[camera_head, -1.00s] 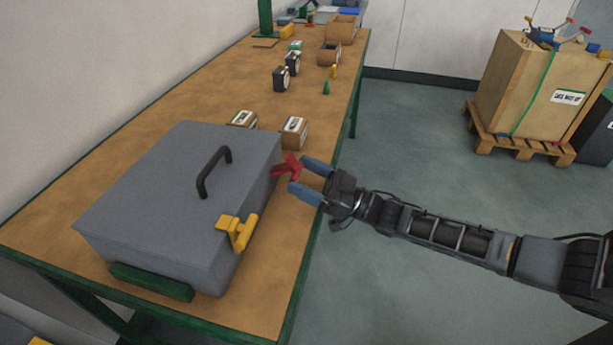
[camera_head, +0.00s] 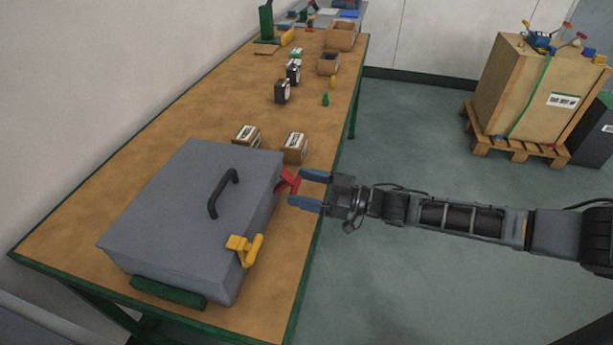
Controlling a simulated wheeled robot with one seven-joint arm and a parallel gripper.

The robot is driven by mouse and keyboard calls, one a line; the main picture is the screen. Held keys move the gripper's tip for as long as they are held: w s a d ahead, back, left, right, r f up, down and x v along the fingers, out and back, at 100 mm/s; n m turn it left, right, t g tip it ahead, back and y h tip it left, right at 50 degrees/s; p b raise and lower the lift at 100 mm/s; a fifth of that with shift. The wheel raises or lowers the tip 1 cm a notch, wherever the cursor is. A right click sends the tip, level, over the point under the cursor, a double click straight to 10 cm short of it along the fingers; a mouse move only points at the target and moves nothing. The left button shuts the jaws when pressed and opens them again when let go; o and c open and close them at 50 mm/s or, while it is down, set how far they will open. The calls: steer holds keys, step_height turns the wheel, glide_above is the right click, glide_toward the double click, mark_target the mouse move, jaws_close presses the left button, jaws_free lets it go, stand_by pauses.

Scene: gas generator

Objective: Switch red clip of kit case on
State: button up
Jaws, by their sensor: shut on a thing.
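The grey kit case (camera_head: 180,200) stands on the workbench with its lid down and a black handle (camera_head: 223,194) on top. The red clip (camera_head: 288,182) is on the case's right side, near the far corner. A yellow clip (camera_head: 244,249) is on the same side, nearer to me.
Two small boxes (camera_head: 294,148) stand just beyond the case. Black gauges (camera_head: 283,91), a green piece (camera_head: 325,99) and open cartons (camera_head: 328,64) stand farther along the workbench (camera_head: 190,115). The floor right of the bench is clear up to a crate on a pallet (camera_head: 520,147).

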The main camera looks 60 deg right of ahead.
mark_target(288, 175)
steer(key=r+g+p, duration=0.1)
steer(key=r+g+h+p, duration=0.1)
steer(key=shift+w+a+r+g, duration=0.1)
steer(key=shift+w+a+g, duration=0.05)
steer(key=shift+w+g, duration=0.15)
steer(key=shift+w+a+r+g+h+p, duration=0.1)
steer(key=shift+w+r+g+h, duration=0.25)
steer(key=shift+g, duration=0.5)
steer(key=shift+w+a+r+g+h+p, duration=0.1)
steer(key=shift+w+r+g+h, duration=0.2)
steer(key=shift+g, duration=0.5)
steer(key=shift+w+a+r+g+h+p, duration=0.1)
steer(key=shift+w+r+g+h, duration=0.25)
steer(key=shift+g, duration=0.5)
steer(key=shift+w, duration=0.1)
steer(key=o, duration=0.9)
steer(key=shift+f, duration=0.1)
steer(key=shift+o, duration=0.2)
steer(key=v, duration=0.7)
steer(key=shift+s+r+b, duration=0.25)
steer(key=shift+s+b, duration=0.05)
steer(key=shift+b, duration=0.05)
steer(key=shift+d, duration=0.1)
